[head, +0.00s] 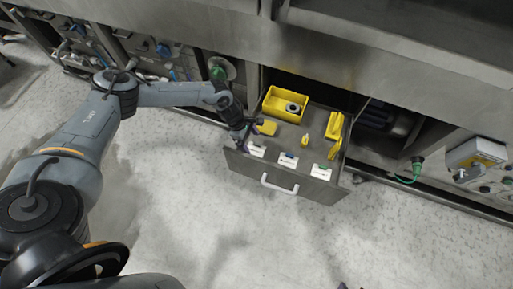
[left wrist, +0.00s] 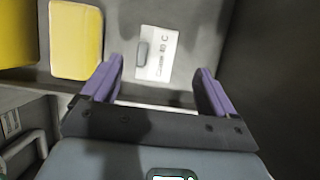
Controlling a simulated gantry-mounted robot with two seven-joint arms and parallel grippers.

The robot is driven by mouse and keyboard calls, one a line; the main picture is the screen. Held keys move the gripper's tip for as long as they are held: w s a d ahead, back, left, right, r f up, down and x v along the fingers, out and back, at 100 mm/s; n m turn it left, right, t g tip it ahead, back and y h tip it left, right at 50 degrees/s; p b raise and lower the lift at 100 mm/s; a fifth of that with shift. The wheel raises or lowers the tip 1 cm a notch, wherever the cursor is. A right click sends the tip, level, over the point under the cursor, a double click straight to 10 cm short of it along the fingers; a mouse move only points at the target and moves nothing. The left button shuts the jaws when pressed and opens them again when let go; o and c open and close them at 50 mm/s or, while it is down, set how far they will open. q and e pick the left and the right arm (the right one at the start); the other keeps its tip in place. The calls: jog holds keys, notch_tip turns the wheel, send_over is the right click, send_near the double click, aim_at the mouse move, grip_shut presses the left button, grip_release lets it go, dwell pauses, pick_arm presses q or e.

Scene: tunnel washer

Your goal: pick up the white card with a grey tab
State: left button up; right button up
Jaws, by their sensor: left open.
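The white card with a grey tab (left wrist: 157,53) lies flat on the dark drawer floor in the left wrist view. In the head view this card (head: 257,151) is the leftmost of three white cards along the front of the open drawer. My left gripper (head: 246,136) is over the drawer's front left corner, beside the card. In the left wrist view my left gripper (left wrist: 160,88) is open, its purple fingers on either side of the card's near end, with nothing held. My right gripper does not show.
The open drawer (head: 240,165) has a white handle (head: 279,185). A card with a blue tab (head: 288,159) and one with a green tab (head: 321,172) lie to the right. A yellow bin (head: 273,108), a yellow block (head: 267,128) and other yellow items lie behind.

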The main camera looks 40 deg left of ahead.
aim_at(258, 150)
pick_arm(q)
jog(key=b+x, duration=0.2)
jog(key=x, duration=0.2)
jog(key=shift+w+f, duration=0.1)
jog(key=shift+w, duration=0.1)
jog(key=shift+w+d+f, duration=0.1)
jog(key=shift+d+f, duration=0.15)
jog(key=shift+f, duration=0.15)
jog(key=shift+a, duration=0.1)
jog(key=c, duration=1.1)
